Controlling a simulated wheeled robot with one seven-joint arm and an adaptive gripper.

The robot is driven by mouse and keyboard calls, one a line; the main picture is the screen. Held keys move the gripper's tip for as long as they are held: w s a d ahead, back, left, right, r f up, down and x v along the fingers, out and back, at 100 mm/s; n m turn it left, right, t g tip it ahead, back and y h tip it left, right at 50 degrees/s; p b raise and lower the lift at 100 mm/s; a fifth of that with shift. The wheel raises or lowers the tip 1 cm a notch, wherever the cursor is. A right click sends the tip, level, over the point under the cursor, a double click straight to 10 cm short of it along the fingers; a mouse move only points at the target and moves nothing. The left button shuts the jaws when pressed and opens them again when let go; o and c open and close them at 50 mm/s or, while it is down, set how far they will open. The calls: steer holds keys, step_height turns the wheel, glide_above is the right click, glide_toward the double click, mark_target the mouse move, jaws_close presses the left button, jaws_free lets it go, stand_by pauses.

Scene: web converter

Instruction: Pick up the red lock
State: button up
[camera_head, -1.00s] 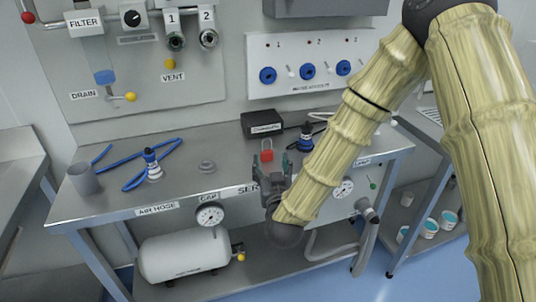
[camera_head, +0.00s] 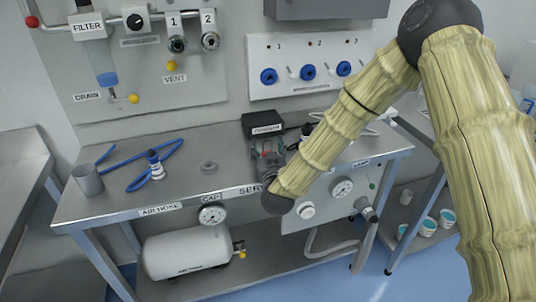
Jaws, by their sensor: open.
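The red lock (camera_head: 266,154) is on the grey bench top, in front of a black labelled box. Only small red parts of it show, because my gripper covers most of it. My gripper (camera_head: 266,147) is open, with its fingers at the lock and pointing toward the back of the bench. I cannot tell whether the fingers touch the lock or whether it lies fully between them.
The black box (camera_head: 262,124) stands just behind my gripper. A blue-and-white hose fitting (camera_head: 155,165), a grey cup (camera_head: 88,179) and a grey cap (camera_head: 209,168) are on the left of the bench (camera_head: 185,200). Gauges and a knob line the front panel.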

steer(key=c, duration=1.2)
steer(key=shift+o, duration=0.2)
steer(key=shift+r, duration=0.1)
